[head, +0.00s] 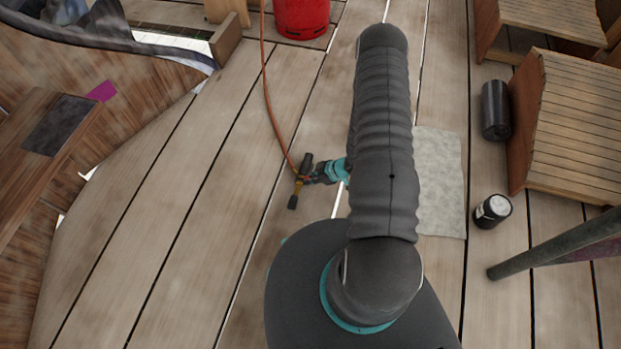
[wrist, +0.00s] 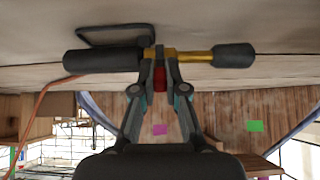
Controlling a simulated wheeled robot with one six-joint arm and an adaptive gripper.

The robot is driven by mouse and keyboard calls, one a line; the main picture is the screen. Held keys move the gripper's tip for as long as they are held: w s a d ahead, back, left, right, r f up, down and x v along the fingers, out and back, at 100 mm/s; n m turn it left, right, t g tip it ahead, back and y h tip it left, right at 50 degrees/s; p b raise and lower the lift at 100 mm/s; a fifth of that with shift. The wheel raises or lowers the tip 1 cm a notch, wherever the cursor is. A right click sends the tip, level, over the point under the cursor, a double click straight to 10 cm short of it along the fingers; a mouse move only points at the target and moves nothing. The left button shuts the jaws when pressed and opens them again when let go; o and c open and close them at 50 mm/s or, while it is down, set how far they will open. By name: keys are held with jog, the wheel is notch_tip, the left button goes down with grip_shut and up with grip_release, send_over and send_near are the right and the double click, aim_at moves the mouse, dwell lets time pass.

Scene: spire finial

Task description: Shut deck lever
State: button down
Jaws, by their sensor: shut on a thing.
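The deck lever (head: 292,201) is a brass rod with a black knob, part of a fitting on the plank deck left of my arm. In the wrist view the lever (wrist: 197,56) runs level to the right from between my fingertips, with a thick black cylinder on the left. My gripper (head: 308,179) reaches the fitting from the right. In the wrist view my gripper (wrist: 160,62) is shut on the fitting's middle, with a small red part showing between the fingers. The fingertips partly hide the brass there.
An orange hose (head: 267,95) runs from the fitting to the back. A red container (head: 301,17) stands at the back. A grey cloth (head: 440,185), black cylinders (head: 495,110) and wooden crates (head: 575,130) lie to the right. The planks on the left are clear.

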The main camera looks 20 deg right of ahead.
jog(key=c, duration=1.2)
grip_release()
jog(key=v, duration=1.2)
